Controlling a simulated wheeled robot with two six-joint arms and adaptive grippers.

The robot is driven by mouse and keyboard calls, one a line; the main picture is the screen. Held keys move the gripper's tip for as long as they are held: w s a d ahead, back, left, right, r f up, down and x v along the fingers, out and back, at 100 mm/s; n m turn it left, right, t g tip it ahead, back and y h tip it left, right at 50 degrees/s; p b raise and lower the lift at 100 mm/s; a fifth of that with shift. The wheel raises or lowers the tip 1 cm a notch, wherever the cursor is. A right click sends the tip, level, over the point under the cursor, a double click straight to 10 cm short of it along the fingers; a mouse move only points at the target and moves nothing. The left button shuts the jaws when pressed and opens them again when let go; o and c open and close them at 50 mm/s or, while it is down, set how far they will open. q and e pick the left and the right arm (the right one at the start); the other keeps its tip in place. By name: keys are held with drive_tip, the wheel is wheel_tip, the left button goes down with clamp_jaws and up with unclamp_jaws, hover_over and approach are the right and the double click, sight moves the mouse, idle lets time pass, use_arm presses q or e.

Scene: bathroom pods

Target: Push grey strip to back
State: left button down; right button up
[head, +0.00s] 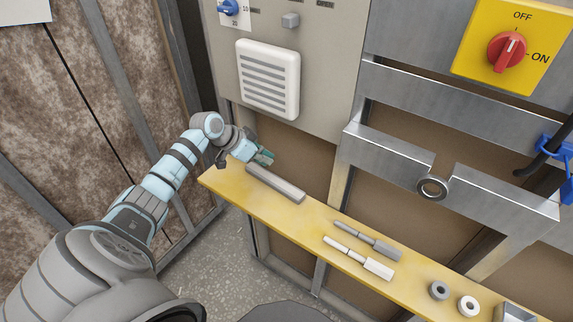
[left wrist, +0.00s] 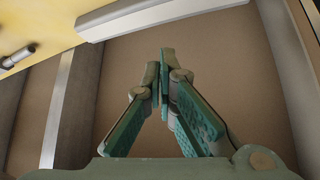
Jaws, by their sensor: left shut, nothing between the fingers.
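The grey strip (head: 275,184) is a long, light grey bar lying lengthwise on the yellow shelf (head: 225,187), toward its left part. In the left wrist view a pale bar that looks like the strip (left wrist: 150,14) crosses the top, beside the yellow shelf surface. My left gripper (head: 268,156) is at the strip's far left end, on the side toward the wall. In the left wrist view its fingertips (left wrist: 163,62) are together with nothing between them, a little apart from the bar in the picture. Whether it touches the strip is unclear. My right gripper is not in view.
On the shelf to the right lie a grey tool (head: 362,240) and a white tool (head: 358,258). Further right stand a grey ring (head: 438,290) and a white ring (head: 468,306). A vented white box (head: 268,80) is on the wall panel above. Shelf between strip and tools is clear.

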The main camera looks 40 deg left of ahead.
sight(272, 179)
use_arm(q)
drive_tip(key=x, duration=0.1)
drive_tip(key=b+x, duration=0.1)
drive_tip(key=x, duration=0.1)
drive_tip(key=shift+s+d+f, duration=0.15)
drive_tip(key=shift+d+f, duration=0.05)
drive_tip(key=shift+f, duration=0.25)
drive_tip(key=b+x, duration=0.1)
drive_tip(key=x, duration=0.3)
drive_tip(key=shift+w+f, duration=0.1)
drive_tip(key=shift+w, duration=0.15)
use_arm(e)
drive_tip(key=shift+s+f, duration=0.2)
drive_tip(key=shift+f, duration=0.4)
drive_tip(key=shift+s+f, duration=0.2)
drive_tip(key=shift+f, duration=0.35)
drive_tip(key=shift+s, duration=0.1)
